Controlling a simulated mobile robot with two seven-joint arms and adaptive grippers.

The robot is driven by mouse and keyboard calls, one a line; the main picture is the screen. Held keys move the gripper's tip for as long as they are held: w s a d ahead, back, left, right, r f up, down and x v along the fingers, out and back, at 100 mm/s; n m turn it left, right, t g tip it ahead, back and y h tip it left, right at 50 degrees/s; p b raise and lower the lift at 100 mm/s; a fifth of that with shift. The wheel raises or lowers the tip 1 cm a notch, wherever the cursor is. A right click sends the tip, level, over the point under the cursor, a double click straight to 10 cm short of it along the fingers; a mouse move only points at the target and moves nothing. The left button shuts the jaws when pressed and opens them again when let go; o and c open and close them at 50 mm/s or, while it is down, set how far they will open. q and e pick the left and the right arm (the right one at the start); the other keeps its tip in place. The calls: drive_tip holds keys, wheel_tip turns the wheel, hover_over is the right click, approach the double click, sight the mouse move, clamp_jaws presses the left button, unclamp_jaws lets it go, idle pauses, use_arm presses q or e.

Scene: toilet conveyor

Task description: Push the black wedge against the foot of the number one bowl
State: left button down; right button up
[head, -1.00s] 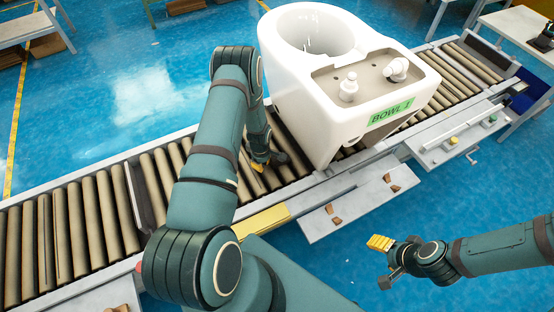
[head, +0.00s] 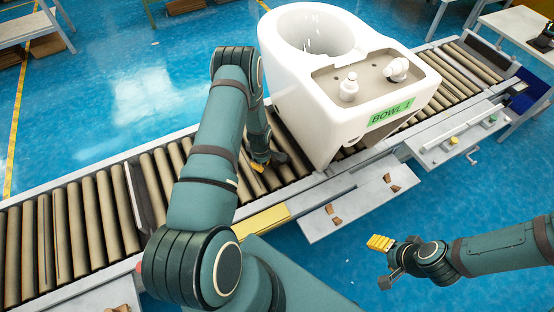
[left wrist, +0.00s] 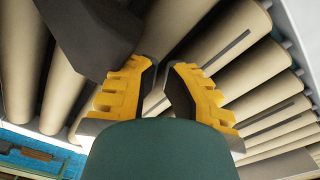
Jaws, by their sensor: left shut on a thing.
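My left gripper (head: 259,164) is low over the rollers, just left of the bowl's foot, partly hidden by my arm. A dark piece, the black wedge (head: 280,158), shows beside its fingers, with a small gap to the foot visible.
The conveyor rollers (head: 85,218) run from lower left to upper right between metal rails. A grey side shelf (head: 350,208) with small brown pieces juts out in front of the bowl. A control panel (head: 455,138) is further right. Blue floor lies open around.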

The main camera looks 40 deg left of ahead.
use_arm(q)
drive_tip(key=shift+s+d+f, duration=0.2)
drive_tip(key=shift+d+f, duration=0.15)
drive_tip(key=shift+f, duration=0.1)
drive_tip(key=shift+s+a, duration=0.4)
drive_tip(key=shift+s, duration=0.35)
drive_tip(key=shift+s+a, duration=0.15)
drive_tip(key=shift+w+r+p, duration=0.2)
drive_tip(key=shift+r+p, duration=0.75)
drive_tip(key=shift+p, duration=0.05)
wheel_tip(320, 180, up, 7)
drive_tip(key=p, duration=0.4)
drive_tip(key=shift+w+a, duration=0.1)
